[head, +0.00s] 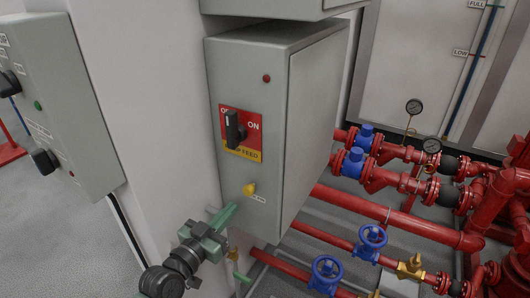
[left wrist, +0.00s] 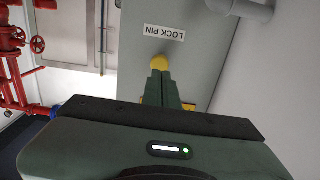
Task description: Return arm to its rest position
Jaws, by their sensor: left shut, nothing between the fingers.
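My left gripper (head: 232,210) is shut and empty, its green fingers together. It is just below and left of the yellow lock pin knob (head: 249,189) on the front of the grey switch box (head: 262,100). In the left wrist view the closed fingertips (left wrist: 160,78) overlap the lower part of the yellow knob (left wrist: 159,61), under a "LOCK PIN" label (left wrist: 164,33). I cannot tell whether they touch it. A black rotary handle (head: 234,127) stands upright on a red and yellow plate, with "ON" at its right. My right gripper is not in view.
A grey control box (head: 60,110) with black knobs is on the wall at left. Red pipes (head: 390,212) with blue valve wheels (head: 370,241) and gauges (head: 414,106) fill the right side. The white wall (head: 150,90) is close to my arm.

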